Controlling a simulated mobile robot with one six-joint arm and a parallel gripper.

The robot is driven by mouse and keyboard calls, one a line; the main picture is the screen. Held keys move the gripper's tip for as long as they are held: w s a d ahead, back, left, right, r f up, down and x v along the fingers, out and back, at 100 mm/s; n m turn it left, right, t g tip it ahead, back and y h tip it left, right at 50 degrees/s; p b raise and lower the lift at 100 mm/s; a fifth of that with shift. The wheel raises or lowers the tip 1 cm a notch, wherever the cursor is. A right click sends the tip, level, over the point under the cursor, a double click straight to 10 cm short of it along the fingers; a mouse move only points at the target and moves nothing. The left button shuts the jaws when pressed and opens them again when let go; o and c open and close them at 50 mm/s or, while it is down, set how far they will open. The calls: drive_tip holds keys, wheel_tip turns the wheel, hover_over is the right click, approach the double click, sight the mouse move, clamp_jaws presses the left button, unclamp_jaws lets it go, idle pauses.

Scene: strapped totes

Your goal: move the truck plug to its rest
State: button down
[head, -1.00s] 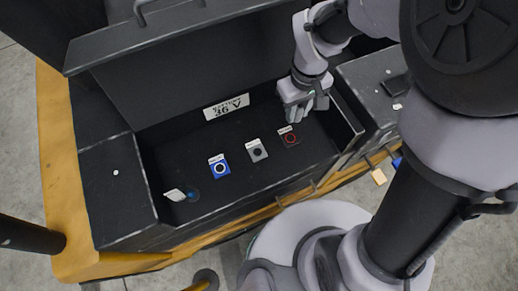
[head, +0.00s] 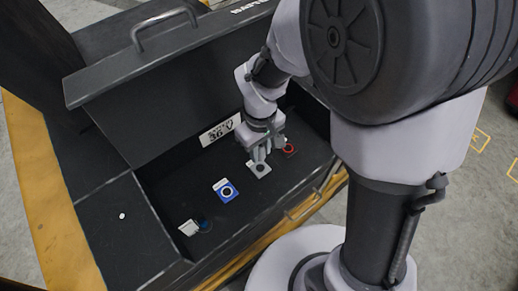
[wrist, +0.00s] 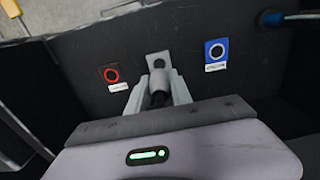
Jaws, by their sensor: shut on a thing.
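My gripper (head: 261,158) is low inside the open black bin, over the grey plate (head: 262,171). The plug points toward the grey plate (wrist: 157,60), which has a dark round centre. I cannot tell whether plug and plate touch. A dark plate with a red ring (head: 290,150) is to the right, and a blue plate with a black-and-white ring (head: 226,191) is to the left.
The bin's raised lid (head: 180,75) stands behind my gripper. A white label (head: 220,131) is on the back wall. The bin's front wall (head: 262,226) is near.

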sight(260, 168)
drive_tip(key=shift+f+b, duration=2.3)
drive_tip(key=shift+f, duration=0.55)
drive_tip(key=shift+f+b, duration=0.5)
drive_tip(key=shift+f, duration=0.1)
drive_tip(key=c, duration=1.1)
unclamp_jaws()
drive_tip(key=shift+o, duration=0.2)
wheel_tip(260, 168, up, 18)
drive_tip(key=p, duration=0.5)
drive_tip(key=shift+f+p, duration=0.25)
drive_tip(key=shift+p, duration=0.15)
